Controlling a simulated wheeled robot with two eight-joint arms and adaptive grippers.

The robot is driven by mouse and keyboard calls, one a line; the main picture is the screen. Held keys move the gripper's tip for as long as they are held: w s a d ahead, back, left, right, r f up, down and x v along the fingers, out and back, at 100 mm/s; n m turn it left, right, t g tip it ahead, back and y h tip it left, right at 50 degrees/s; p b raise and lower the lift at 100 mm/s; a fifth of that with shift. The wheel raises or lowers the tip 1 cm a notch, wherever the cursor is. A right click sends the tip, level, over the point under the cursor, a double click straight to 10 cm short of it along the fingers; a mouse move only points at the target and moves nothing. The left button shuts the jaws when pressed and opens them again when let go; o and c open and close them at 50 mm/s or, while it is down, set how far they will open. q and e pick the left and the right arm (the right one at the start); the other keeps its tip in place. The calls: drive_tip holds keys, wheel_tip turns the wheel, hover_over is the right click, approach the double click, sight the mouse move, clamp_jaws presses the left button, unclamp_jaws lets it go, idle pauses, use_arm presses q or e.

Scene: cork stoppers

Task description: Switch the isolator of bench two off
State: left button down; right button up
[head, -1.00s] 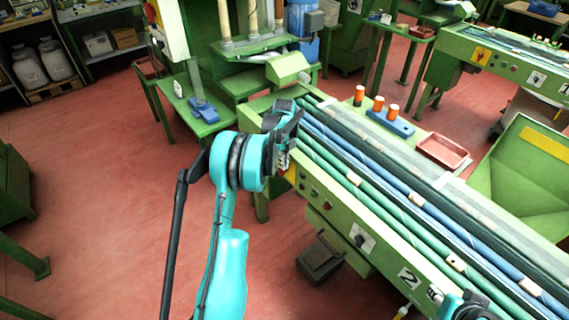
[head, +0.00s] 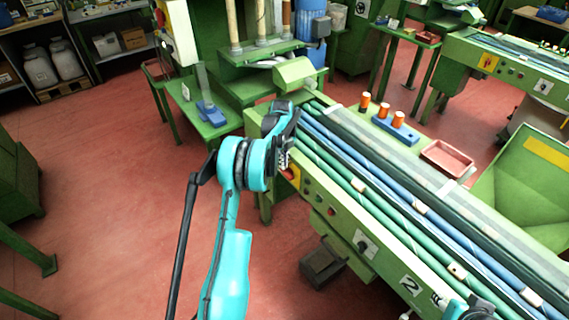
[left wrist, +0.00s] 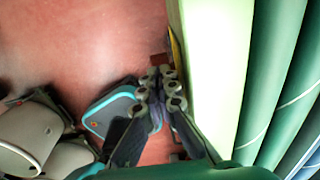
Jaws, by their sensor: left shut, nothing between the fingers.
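Bench two is the long green bench with the number 2 plate (head: 410,285) on its front. The isolator's yellow plate (head: 291,174) with a red part is at the left end of the bench front, partly hidden by my left gripper. My left gripper (head: 284,161) is shut and empty, right beside this plate; I cannot tell whether it touches. In the left wrist view its fingertips (left wrist: 161,76) are together, next to the bench side, with a thin yellow edge and a small dark red part just beyond. The handle's position cannot be made out.
A black knob on a white plate (head: 363,244) and small buttons (head: 331,211) share the bench front. Green and blue tubes lie along the bench top. Another bench at the back right has its own yellow plate (head: 487,62). Red floor left of the bench is clear.

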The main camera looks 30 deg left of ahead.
use_arm(q)
drive_tip(key=shift+r, duration=0.1)
drive_tip(key=shift+r+p, duration=0.5)
drive_tip(key=shift+r, duration=0.25)
use_arm(e)
drive_tip(key=shift+r, duration=0.45)
